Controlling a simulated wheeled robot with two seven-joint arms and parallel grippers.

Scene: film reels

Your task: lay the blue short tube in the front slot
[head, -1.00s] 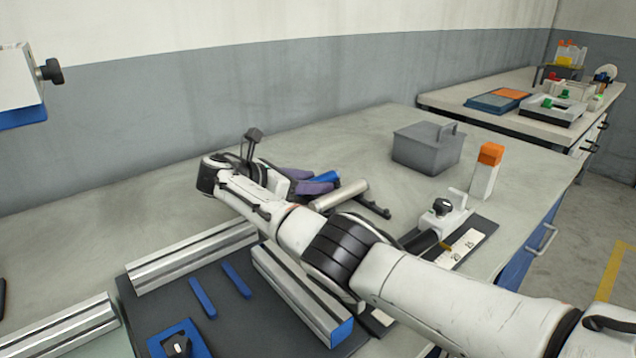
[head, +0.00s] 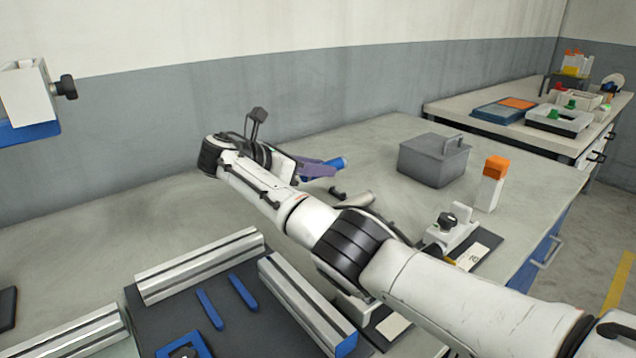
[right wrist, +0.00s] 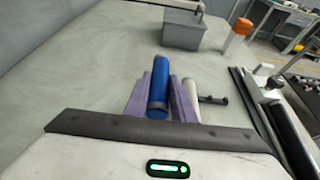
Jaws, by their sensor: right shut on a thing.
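The blue short tube (right wrist: 158,85) is held between the purple fingers of my right gripper (head: 325,168), which is shut on it. In the head view the tube's blue end (head: 338,163) shows past the fingers, above the bench. Just right of the gripper in the right wrist view is a pale metal tube (right wrist: 192,95) by a dark stand (right wrist: 213,99). Part of the pale tube (head: 360,200) shows in the head view; my right arm hides much of the stand. I cannot make out the front slot. My left gripper is not in view.
A grey lidded box (head: 432,162) stands behind, with an orange-topped white block (head: 489,184) to its right. A white clamp with a black knob (head: 448,225) stands at the right. Metal rails (head: 200,266) and blue strips (head: 210,310) lie in front. The back left bench is clear.

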